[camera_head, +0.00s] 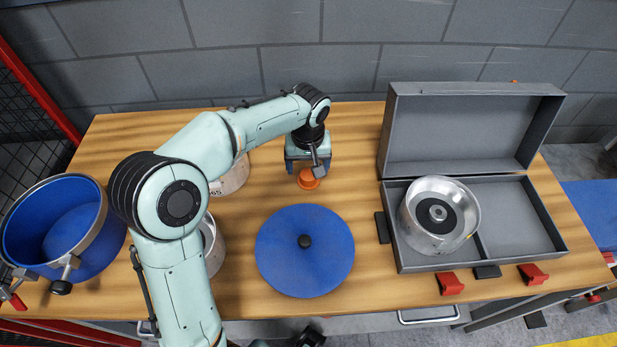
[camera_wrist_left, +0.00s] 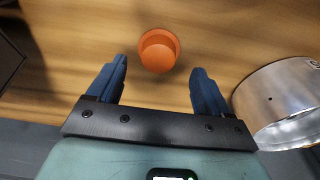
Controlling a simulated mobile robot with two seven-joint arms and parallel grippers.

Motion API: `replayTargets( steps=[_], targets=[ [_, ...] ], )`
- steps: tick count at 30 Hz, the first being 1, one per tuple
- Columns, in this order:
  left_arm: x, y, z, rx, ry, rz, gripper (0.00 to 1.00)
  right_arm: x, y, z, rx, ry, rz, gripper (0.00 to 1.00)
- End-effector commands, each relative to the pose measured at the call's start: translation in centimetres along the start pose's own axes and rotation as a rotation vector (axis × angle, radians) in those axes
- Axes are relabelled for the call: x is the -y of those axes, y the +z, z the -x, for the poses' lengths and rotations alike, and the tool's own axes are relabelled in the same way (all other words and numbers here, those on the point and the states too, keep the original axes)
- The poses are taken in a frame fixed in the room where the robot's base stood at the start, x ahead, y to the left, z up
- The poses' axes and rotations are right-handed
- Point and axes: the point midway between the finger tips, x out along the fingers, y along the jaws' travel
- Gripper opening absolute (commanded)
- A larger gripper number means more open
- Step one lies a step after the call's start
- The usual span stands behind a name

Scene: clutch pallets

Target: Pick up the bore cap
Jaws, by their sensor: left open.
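The bore cap looks to be the small orange cup-shaped cap (camera_head: 308,180) on the wooden table. It stands between the blue disc and the back of the table. In the left wrist view the orange cap (camera_wrist_left: 159,50) lies just beyond the fingertips, roughly centred between them. My left gripper (camera_head: 307,168) is right at the cap in the head view, pointing down. In the left wrist view its blue fingers (camera_wrist_left: 158,78) are spread apart with nothing between them. My right gripper cannot be made out in these views.
A blue lidlike disc (camera_head: 305,250) with a black knob lies in front. A grey open case (camera_head: 468,190) at right holds a metal drum part (camera_head: 439,215). A blue pot (camera_head: 60,228) stands at left. Metal cylinders (camera_head: 233,178) are partly hidden behind my left arm.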

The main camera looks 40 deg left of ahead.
Motion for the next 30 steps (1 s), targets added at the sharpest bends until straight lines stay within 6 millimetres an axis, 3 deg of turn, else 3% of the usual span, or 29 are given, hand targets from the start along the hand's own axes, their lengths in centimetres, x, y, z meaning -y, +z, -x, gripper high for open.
replayTargets(
  steps=[6, 15, 16, 17, 21, 30],
  targets=[
    [-0.2, 0.2, -3.3, 0.004, -0.002, -0.001, 0.79, -0.1, 0.0, -0.4, 0.001, 0.0, 0.0, 0.67],
    [-0.2, 0.2, -3.8, 0.001, 0.0, 0.0, 0.79, -0.1, 0.0, -0.4, 0.001, 0.0, 0.0, 0.67],
    [-0.2, 0.2, -3.8, 0.001, 0.0, 0.0, 0.76, -0.1, 0.0, -0.4, 0.001, 0.0, 0.0, 0.67],
    [-0.2, 0.2, -3.8, 0.001, 0.0, 0.0, 0.66, -0.1, 0.0, -0.4, 0.001, 0.0, 0.0, 0.67],
    [-0.2, 0.2, -3.8, 0.001, 0.0, 0.0, 0.21, -0.1, 0.0, -0.4, 0.001, 0.0, 0.0, 0.67],
    [-0.2, 0.2, -3.8, 0.001, 0.0, 0.0, 0.2, -0.1, 0.0, -0.4, 0.001, 0.0, 0.0, 0.67]
  ],
)
